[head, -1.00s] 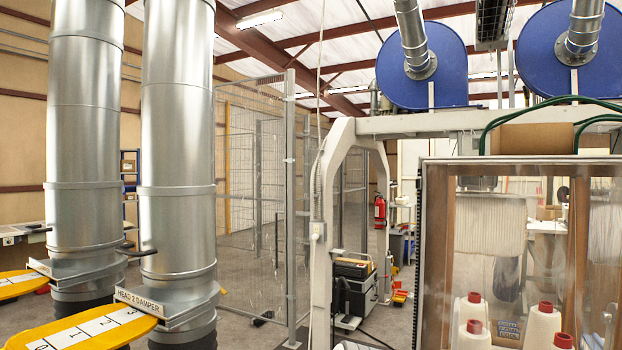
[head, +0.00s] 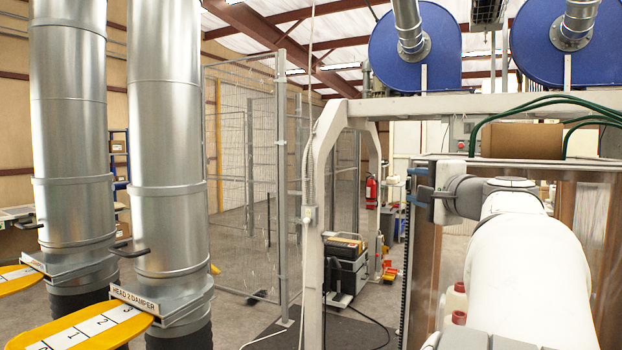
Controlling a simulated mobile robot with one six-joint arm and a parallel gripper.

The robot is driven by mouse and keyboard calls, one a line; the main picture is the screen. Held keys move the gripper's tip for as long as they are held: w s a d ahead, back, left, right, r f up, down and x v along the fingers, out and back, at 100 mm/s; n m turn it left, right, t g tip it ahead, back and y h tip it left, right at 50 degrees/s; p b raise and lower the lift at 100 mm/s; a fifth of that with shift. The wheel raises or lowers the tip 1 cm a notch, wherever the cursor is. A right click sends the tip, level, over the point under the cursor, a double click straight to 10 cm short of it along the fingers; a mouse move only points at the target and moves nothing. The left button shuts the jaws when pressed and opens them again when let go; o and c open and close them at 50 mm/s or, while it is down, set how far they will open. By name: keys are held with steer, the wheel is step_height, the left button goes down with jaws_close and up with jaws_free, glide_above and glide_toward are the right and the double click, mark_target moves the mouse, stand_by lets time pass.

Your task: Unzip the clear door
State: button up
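The clear door (head: 425,275) is a see-through panel on the front of the metal-framed cabinet at the right of the head view. A dark toothed strip, which looks like the zip (head: 406,265), runs down its left edge. My gripper (head: 420,193) is at the upper left corner of the door, beside the top part of this strip. My white arm covers much of the door. No zip pull can be made out.
Thread cones with red tops (head: 456,300) show partly behind my arm. A cardboard box (head: 522,141) and green hoses sit above the cabinet. A white machine frame (head: 313,210) stands left of it. Metal ducts (head: 170,130) and yellow damper plates (head: 90,325) are at left.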

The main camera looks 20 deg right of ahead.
mark_target(409, 184)
steer(key=w+p, duration=0.1)
steer(key=w, duration=0.4)
steer(key=shift+d, duration=0.2)
jaws_close()
stand_by(0.3)
